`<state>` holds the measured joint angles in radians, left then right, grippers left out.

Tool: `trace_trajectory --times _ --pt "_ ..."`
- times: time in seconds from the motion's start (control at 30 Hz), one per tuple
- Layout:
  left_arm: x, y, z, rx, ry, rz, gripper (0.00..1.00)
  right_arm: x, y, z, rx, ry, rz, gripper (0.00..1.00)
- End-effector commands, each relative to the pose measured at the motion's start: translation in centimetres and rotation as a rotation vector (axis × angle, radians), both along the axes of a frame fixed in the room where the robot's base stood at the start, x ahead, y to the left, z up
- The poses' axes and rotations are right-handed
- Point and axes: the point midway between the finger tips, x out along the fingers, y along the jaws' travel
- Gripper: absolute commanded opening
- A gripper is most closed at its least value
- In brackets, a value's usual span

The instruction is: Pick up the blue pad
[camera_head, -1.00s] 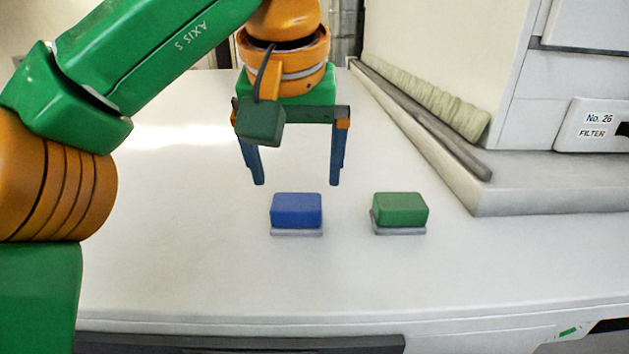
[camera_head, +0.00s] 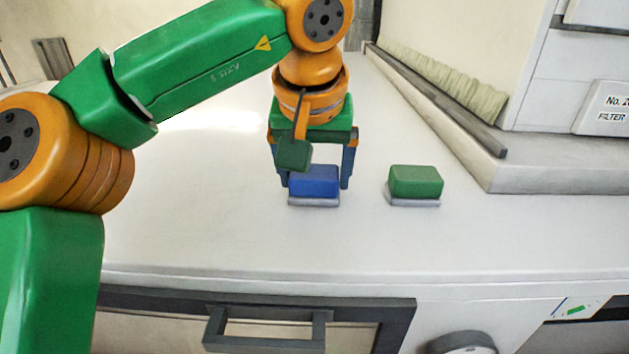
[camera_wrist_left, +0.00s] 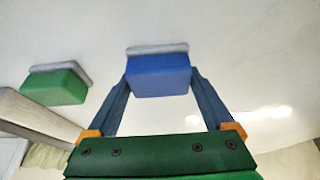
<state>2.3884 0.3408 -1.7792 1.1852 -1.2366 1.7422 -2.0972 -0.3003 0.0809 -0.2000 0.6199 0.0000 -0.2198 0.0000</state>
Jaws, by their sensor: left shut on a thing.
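The blue pad (camera_head: 315,182) sits on a thin grey base on the white worktop, left of the green pad (camera_head: 416,180). My left gripper (camera_head: 316,184) reaches down over the blue pad and is shut on it, one finger at each side. In the left wrist view, the blue pad (camera_wrist_left: 158,76) lies between the two blue fingertips (camera_wrist_left: 160,78), with its grey base (camera_wrist_left: 156,48) beyond it. I cannot tell any gap between pad and worktop. My right gripper is not in view.
The green pad stands on its own grey base close to the right of my left gripper. A raised grey ledge (camera_head: 560,180) and a dark rail (camera_head: 440,100) run along the right. A drawer handle (camera_head: 265,330) is at the front. The worktop (camera_head: 200,220) is clear at left.

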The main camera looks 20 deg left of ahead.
Motion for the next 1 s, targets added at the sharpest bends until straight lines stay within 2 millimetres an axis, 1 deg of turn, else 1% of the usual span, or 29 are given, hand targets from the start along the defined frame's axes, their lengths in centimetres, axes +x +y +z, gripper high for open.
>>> trace_trajectory --times 0.13,0.23,0.27,0.37,0.47,0.5,0.57,0.6,0.67,0.7,0.8,0.9,1.0 --pt "0.0 0.0 0.1 0.0 -0.001 0.0 0.31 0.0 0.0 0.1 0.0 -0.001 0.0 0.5" --pt "0.0 0.0 0.9 0.0 -0.002 0.0 0.31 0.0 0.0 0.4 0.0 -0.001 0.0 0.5" --pt "0.1 0.0 1.3 0.0 -0.002 0.0 0.31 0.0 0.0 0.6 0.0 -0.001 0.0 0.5" --pt "0.1 -0.1 3.6 -0.002 -0.001 0.002 0.31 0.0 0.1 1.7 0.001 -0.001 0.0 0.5" --pt "-1.7 -1.3 5.9 0.0 -0.003 -0.003 0.31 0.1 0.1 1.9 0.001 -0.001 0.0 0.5" --pt "-2.4 -1.9 7.2 0.0 -0.003 -0.004 0.31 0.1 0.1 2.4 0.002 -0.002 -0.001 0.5" --pt "-3.7 -2.8 9.1 0.001 -0.002 -0.003 0.31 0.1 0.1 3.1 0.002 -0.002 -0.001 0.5" --pt "-4.6 -3.4 10.1 0.002 -0.004 -0.003 0.31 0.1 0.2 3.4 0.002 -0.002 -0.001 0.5" --pt "-6.4 -4.6 10.5 0.005 -0.006 -0.003 0.31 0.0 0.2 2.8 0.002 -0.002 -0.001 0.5" --pt "-7.4 -5.3 11.0 0.007 -0.009 0.0 0.31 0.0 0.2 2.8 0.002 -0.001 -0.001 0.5" --pt "-9.7 -6.9 12.2 0.005 -0.01 0.004 0.31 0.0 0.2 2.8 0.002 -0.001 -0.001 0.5" --pt "-10.7 -7.6 12.6 0.005 -0.001 0.004 0.31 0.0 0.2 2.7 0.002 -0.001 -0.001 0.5" --pt "-11.2 -8.0 12.9 0.003 -0.001 0.002 0.31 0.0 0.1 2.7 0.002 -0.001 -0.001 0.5"
